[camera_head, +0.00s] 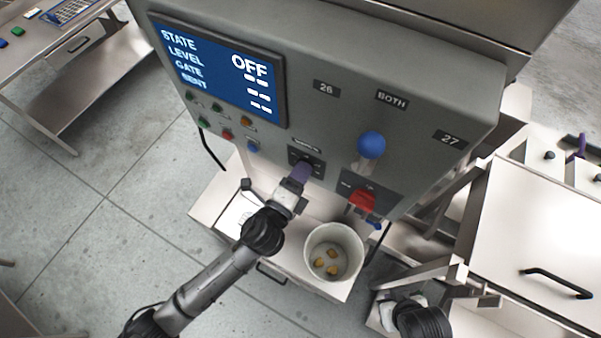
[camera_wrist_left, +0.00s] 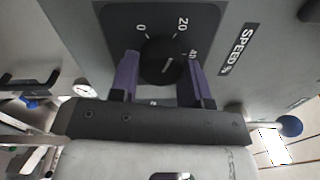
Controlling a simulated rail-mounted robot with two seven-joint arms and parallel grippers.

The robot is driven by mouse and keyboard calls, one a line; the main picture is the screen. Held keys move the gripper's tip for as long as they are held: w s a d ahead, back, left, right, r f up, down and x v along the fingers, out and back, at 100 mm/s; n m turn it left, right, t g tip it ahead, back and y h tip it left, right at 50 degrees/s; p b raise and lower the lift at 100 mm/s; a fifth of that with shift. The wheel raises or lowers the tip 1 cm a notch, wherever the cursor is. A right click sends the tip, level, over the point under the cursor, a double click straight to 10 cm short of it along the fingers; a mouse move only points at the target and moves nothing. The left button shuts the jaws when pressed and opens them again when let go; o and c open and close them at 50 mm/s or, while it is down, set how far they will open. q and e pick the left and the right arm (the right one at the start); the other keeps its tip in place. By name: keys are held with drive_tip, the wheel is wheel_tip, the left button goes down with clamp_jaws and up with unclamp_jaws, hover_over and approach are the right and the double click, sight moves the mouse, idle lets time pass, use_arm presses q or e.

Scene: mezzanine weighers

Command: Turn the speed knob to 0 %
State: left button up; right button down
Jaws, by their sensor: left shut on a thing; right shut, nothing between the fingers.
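The speed knob (camera_wrist_left: 160,60) is a round black knob on a dark dial plate (camera_wrist_left: 117,22) with white marks 0, 20 and 40. A short pale line on the knob slants; I cannot tell exactly which mark it points at. In the left wrist view, the two purple fingers of my left gripper (camera_wrist_left: 158,78) stand on either side of the knob, shut on it. In the head view my left gripper (camera_head: 302,172) covers most of the knob on the grey panel. My right gripper (camera_head: 388,310) shows low at the right, away from the panel; its fingers are hard to make out.
The panel's screen (camera_head: 222,70) reads STATE OFF. Small coloured buttons (camera_head: 227,136) sit below it. A blue ball-topped lever (camera_head: 371,145) and a red knob (camera_head: 362,201) are right of my left gripper. A white bucket (camera_head: 334,252) with several yellowish pieces stands below.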

use_arm(q)
drive_tip(key=n+p, duration=0.2)
drive_tip(key=n, duration=0.8)
drive_tip(key=shift+r+y, duration=0.15)
drive_tip(key=shift+y, duration=0.15)
drive_tip(key=shift+n, duration=0.4)
drive_tip(key=o, duration=0.9)
drive_tip(key=shift+b+v, duration=1.7)
drive_tip(key=shift+v, duration=5.2)
